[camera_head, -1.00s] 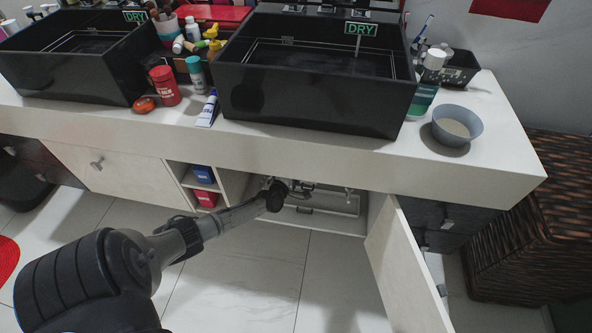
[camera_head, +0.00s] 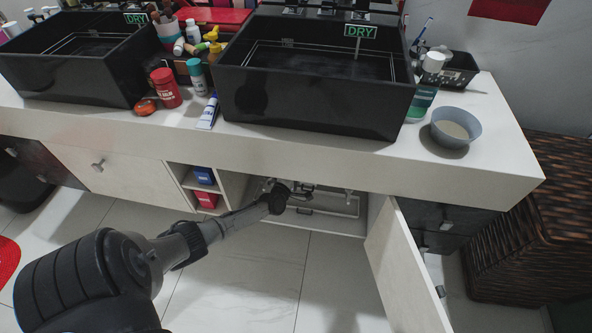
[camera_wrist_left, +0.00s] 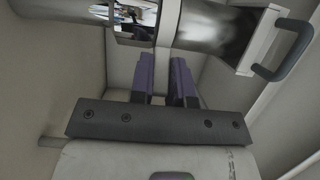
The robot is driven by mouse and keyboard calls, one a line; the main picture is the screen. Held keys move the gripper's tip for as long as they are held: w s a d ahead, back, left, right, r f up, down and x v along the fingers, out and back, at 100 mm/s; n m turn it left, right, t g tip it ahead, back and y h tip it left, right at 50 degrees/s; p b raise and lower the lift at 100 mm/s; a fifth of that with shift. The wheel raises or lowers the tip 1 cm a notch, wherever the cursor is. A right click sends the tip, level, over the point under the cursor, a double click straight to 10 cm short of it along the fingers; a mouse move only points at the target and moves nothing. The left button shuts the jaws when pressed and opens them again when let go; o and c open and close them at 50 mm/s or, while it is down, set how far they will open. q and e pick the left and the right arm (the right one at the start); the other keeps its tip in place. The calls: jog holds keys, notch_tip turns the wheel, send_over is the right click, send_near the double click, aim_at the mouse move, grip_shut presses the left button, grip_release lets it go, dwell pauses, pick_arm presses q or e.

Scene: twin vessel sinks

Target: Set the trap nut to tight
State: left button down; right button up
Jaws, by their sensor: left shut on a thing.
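My left gripper (camera_wrist_left: 163,75) shows in the wrist view as two purple fingers with a narrow gap. Their tips meet the underside of a pale band (camera_wrist_left: 167,25), apparently the trap nut, between a shiny chrome part (camera_wrist_left: 134,20) and a dark metallic cylinder (camera_wrist_left: 205,25). The fingers are shut on it, though the contact itself is hard to see. In the head view my left arm reaches into the open cabinet under the right sink, and its wrist hides the fingertips and most of the nut. My right gripper is not in view.
The open cabinet door (camera_head: 405,265) stands right of my arm. A shelf divider (camera_head: 232,188) with blue and red boxes is close on the left. The counter edge (camera_head: 300,160) overhangs the opening. A grey handle (camera_wrist_left: 285,50) shows in the wrist view. The floor in front is clear.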

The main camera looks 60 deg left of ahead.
pick_arm(q)
jog(key=n+g+y+p, duration=0.1)
jog(key=d+n+g+y+p, duration=0.1)
jog(key=y, duration=0.1)
jog(key=d+n+g+y+p, duration=0.1)
jog(key=shift+w+d+r+n+y, duration=0.1)
jog(key=shift+w+n+y, duration=0.2)
jog(key=shift+w, duration=0.05)
jog(key=shift+w+d+n+g+y, duration=0.15)
jog(key=shift+d+n+g+y, duration=0.1)
jog(key=shift+n+g+y, duration=0.3)
jog(key=shift+w+d+n+g+y, duration=0.1)
jog(key=shift+d+n+g+y, duration=0.1)
jog(key=shift+n+g+y, duration=0.35)
jog(key=shift+w+d+n+g+y+b, duration=0.1)
jog(key=shift+d+n+g+y+b, duration=0.15)
jog(key=shift+g, duration=0.35)
jog(key=shift+w+d+n+g+y+b, duration=0.15)
jog(key=shift+n+g, duration=0.2)
jog(key=shift+g, duration=0.25)
jog(key=shift+a, duration=0.1)
jog(key=c, duration=1.1)
grip_release()
